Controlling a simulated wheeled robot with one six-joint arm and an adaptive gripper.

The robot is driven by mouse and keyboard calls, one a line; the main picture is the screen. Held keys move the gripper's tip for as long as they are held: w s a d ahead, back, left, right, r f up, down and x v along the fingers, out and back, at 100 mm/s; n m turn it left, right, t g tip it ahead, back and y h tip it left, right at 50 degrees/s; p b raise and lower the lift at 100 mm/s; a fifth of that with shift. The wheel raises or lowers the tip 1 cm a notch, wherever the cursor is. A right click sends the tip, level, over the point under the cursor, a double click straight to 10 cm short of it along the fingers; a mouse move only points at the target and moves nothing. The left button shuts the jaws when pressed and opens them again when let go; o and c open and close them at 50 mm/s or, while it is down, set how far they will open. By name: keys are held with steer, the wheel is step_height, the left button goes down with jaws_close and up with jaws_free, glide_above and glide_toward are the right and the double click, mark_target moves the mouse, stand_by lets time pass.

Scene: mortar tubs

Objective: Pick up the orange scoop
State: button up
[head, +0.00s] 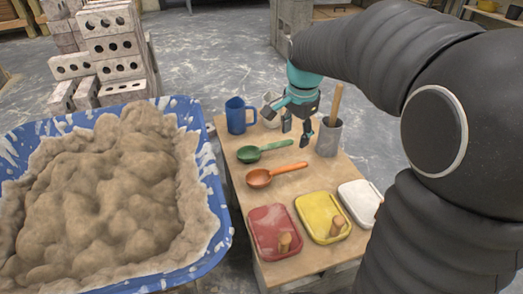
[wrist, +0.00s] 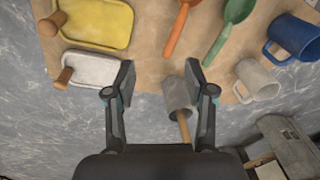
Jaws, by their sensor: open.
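The orange scoop (head: 262,178) lies on the wooden table between the green scoop and the coloured boards, its handle pointing right and slightly away. In the wrist view its handle (wrist: 181,22) shows at the top edge, and its bowl is mostly cut off. My gripper (head: 296,130) is open and empty above the far part of the table, beyond the orange scoop and apart from it. In the wrist view my gripper's two fingers (wrist: 159,85) are spread wide, with a grey cup holding a wooden handle below and between them.
The green scoop (head: 252,153) lies close behind the orange one. A blue mug (head: 236,116) and a grey cup (head: 327,139) stand at the far side. Red (head: 268,230), yellow (head: 320,215) and white (head: 355,200) boards lie nearer. A blue tub (head: 214,215) of mortar stands left.

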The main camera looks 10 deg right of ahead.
steer(key=w+f+m+g, duration=0.1)
steer(key=w+f+m, duration=0.3)
steer(key=w+f, duration=0.25)
steer(key=b, duration=0.2)
glide_toward(285, 167)
steer(key=f, duration=0.5)
steer(key=shift+w+a+f, duration=0.1)
steer(key=shift+w+f, duration=0.05)
steer(key=shift+w, duration=0.15)
steer(key=shift+s+f, duration=0.2)
steer(key=shift+f, duration=2.4)
steer(key=shift+c, duration=0.2)
jaws_close()
